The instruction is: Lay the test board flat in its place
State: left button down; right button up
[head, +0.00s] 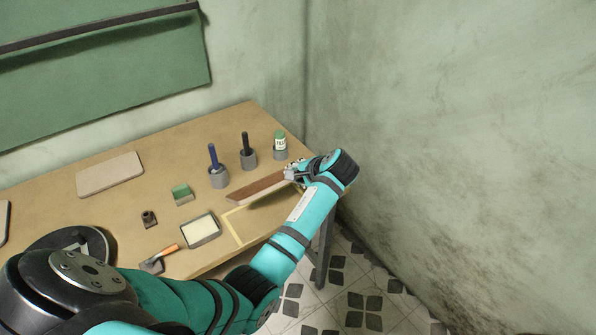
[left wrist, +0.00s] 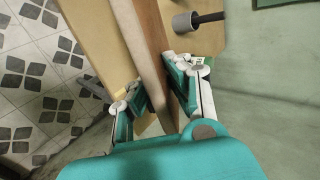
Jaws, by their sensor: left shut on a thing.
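The test board (head: 258,187), a long piece with a brown face and a pale edge, is in my left gripper (head: 292,173), which grips it near its right end. It looks tilted and a little above the table, with a shadow under it. In the left wrist view the board (left wrist: 150,65) runs between the two fingers of my left gripper (left wrist: 152,90). A pale yellow outline (head: 233,228) is marked on the table, just below the board in the picture; my arm hides part of it. My right gripper is not in view.
On the table (head: 130,203) stand a blue-handled tool (head: 213,158), a black-handled tool (head: 246,145) and a green-capped bottle (head: 280,141) in grey holders. A shallow tray (head: 200,230), a trowel (head: 158,260), a green sponge-like block (head: 181,194) and a pale board (head: 110,173) lie leftward. The wall is close at right.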

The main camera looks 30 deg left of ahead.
pick_arm(q)
notch_tip(320, 180, down, 7)
jog(key=b, duration=0.2)
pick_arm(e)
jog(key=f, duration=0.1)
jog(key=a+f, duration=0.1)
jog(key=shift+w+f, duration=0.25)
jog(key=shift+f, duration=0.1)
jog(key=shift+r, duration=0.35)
pick_arm(q)
jog(key=shift+f, duration=0.4)
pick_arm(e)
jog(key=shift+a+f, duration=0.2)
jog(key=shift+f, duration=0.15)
pick_arm(q)
jog(key=shift+f+b, duration=1)
jog(key=shift+f, duration=0.4)
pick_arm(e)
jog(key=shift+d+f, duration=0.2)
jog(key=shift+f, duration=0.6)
